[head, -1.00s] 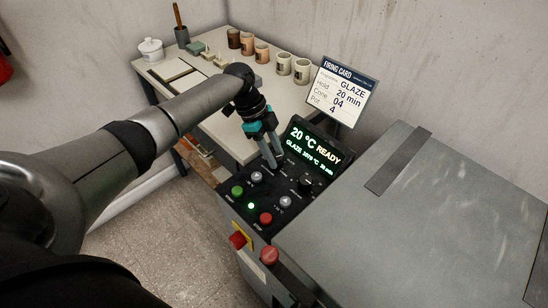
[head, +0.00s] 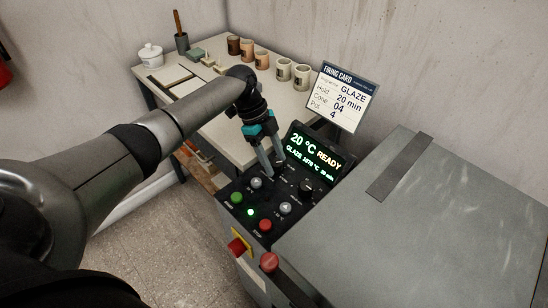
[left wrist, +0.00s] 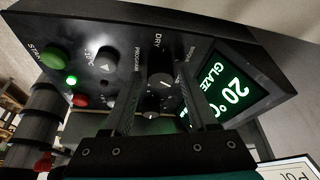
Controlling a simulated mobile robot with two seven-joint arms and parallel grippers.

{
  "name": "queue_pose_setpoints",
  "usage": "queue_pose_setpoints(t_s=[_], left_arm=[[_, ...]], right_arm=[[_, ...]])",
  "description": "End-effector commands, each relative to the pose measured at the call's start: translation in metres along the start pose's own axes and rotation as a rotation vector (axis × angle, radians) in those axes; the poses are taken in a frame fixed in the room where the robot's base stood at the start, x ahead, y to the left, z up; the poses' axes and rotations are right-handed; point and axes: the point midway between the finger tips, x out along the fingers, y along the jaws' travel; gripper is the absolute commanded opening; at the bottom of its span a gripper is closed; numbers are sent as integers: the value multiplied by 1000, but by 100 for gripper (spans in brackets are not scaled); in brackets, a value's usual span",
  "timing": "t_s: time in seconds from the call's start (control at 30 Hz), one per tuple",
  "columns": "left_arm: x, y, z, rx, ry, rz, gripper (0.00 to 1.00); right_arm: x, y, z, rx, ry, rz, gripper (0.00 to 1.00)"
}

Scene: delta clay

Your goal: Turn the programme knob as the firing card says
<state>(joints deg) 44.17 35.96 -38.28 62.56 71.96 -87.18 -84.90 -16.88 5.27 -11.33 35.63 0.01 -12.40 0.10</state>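The firing card (head: 342,97) stands behind the control panel and reads GLAZE, hold 20 min, cone 04, pot 4. The display (head: 316,150) reads 20 °C READY, with GLAZE on its lower line. My left gripper (head: 276,172) points down at the panel, with its fingers apart. In the left wrist view the black programme knob (left wrist: 160,68) shows beyond and between the fingertips (left wrist: 157,82), beside the words PROGRAM and DRY. I cannot tell whether the fingers touch it. In the head view the fingers largely hide this knob. My right gripper is out of view.
A second black knob (head: 306,186) sits right of my gripper. Green (head: 236,197) and red (head: 265,225) buttons and two grey buttons share the panel. The grey kiln lid (head: 400,225) lies to the right. A table (head: 228,135) with several pots stands behind.

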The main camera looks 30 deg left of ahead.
Motion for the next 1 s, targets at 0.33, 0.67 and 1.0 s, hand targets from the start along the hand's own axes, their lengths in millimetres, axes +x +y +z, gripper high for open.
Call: queue_pose_setpoints(t_s=[0.33, 0.67, 1.0], left_arm=[[-1, 0, -1, 0, 2, -2, 71], [-52, -1, -1, -1, 2, -6, 71], [-128, -1, -1, 0, 1, -5, 71]], right_arm=[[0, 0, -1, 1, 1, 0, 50], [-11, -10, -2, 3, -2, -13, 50], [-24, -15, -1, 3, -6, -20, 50]])
